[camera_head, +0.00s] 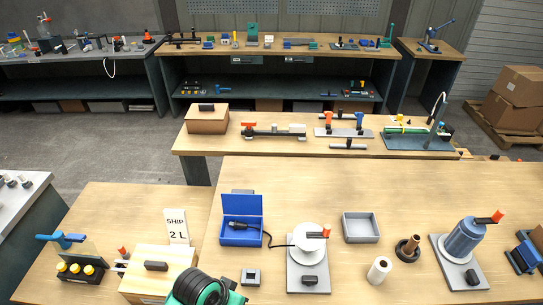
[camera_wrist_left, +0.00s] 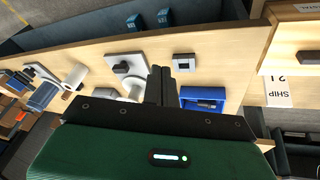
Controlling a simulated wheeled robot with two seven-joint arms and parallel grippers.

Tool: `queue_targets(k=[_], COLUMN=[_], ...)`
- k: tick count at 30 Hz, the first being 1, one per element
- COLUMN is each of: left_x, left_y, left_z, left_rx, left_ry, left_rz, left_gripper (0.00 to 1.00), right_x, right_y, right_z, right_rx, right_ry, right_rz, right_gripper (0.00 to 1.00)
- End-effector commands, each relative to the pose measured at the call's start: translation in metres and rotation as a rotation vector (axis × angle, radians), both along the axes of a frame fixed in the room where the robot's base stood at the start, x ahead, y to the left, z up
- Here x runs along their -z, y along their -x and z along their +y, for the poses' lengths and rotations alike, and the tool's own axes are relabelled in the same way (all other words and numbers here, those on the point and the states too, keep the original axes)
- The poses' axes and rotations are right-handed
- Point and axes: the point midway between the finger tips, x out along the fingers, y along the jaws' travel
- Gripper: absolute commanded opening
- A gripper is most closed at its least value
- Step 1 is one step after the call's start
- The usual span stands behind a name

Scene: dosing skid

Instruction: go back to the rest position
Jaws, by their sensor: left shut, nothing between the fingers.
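My left gripper (camera_wrist_left: 160,82) shows in the wrist view with its two dark fingers together and nothing between them. It is above the front wooden table (camera_wrist_left: 225,65), which appears upside down there. In that view the fingers lie across the picture between the white round device (camera_wrist_left: 130,88) and the open blue box (camera_wrist_left: 219,97); I cannot tell their height. In the head view a green and black part of my left arm shows at the bottom edge, in front of the wooden box; the fingers are not clear there. My right gripper is in neither view.
A "SHIP 2 L" sign (camera_head: 177,228) stands behind the box. Bare tabletop lies behind the tray.

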Motion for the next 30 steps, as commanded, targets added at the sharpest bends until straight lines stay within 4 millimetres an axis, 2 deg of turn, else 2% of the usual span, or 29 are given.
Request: queue_targets(k=[1,3,9,21,30], left_x=[-0.003,-0.008,-0.021,-0.043,0.036], left_y=[0.013,0.027,0.059,0.107,0.089], left_z=[0.012,0.032,0.076,0.139,0.135], left_rx=[-0.035,-0.082,-0.18,-0.301,-0.293], left_ry=[-0.004,-0.022,-0.083,-0.202,-0.205], left_rz=[-0.003,-0.016,-0.033,-0.042,-0.02], left_gripper=[0.0,0.0,0.0,0.0,0.0], right_x=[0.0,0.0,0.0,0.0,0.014], right_y=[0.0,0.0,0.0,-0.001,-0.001], right_z=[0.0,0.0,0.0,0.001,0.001], right_rx=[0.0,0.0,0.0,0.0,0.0], right_ry=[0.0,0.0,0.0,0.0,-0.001], right_rz=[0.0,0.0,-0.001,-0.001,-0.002], right_gripper=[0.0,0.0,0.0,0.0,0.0])
